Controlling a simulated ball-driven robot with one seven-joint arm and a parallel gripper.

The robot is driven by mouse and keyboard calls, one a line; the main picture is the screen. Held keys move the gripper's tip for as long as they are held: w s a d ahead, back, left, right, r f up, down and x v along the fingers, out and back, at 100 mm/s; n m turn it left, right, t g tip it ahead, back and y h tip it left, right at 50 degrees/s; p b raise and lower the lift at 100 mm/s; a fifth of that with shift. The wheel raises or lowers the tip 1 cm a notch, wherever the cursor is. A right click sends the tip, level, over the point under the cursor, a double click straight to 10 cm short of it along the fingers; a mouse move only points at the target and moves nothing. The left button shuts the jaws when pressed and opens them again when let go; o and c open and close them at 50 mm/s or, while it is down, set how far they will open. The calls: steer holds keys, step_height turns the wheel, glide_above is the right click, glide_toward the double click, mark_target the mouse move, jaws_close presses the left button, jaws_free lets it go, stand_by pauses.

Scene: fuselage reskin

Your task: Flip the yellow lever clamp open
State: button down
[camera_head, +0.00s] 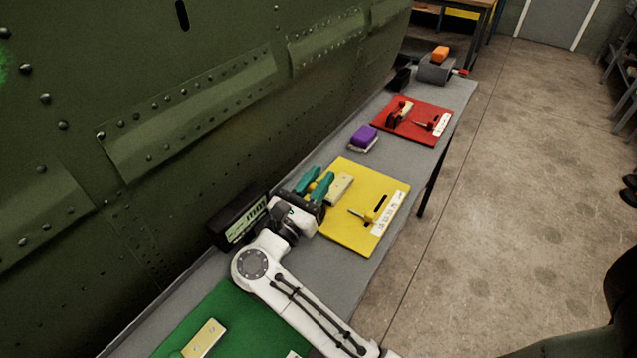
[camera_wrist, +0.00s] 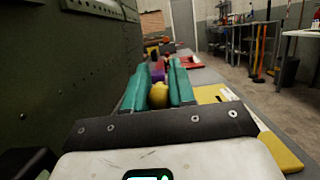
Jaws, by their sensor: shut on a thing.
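The yellow lever clamp stands on the yellow board (camera_head: 358,238). Its yellow rounded lever end (camera_wrist: 158,96) shows between the two teal fingers of my gripper (camera_wrist: 158,88) in the wrist view. In the head view my gripper (camera_head: 318,182) is over the left part of the yellow board, beside a pale block (camera_head: 340,187), with a bit of yellow between its fingers. My gripper is shut on the yellow lever. The rest of the clamp is mostly hidden by the fingers and wrist. A smaller yellow latch (camera_head: 375,212) with a pin lies to the right on the board.
A dark box with a display (camera_head: 240,222) stands left of my wrist, near the green fuselage wall (camera_head: 180,110). A purple block (camera_head: 363,138), a red board (camera_head: 420,112) and a grey vise (camera_head: 437,68) lie farther along the bench. A green board (camera_head: 235,310) is nearer.

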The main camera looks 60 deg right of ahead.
steer(key=c, duration=1)
jaws_free()
steer(key=shift+o, duration=0.2)
steer(key=shift+r, duration=0.1)
steer(key=shift+r, duration=0.3)
step_height(320, 180, up, 2)
steer(key=shift+r, duration=0.25)
steer(key=s+a+r, duration=0.4)
steer(key=s+r, duration=0.5)
steer(key=s, duration=0.4)
steer(key=shift+s+r+p, duration=0.2)
steer(key=shift+r+p, duration=0.15)
steer(key=shift+r, duration=0.05)
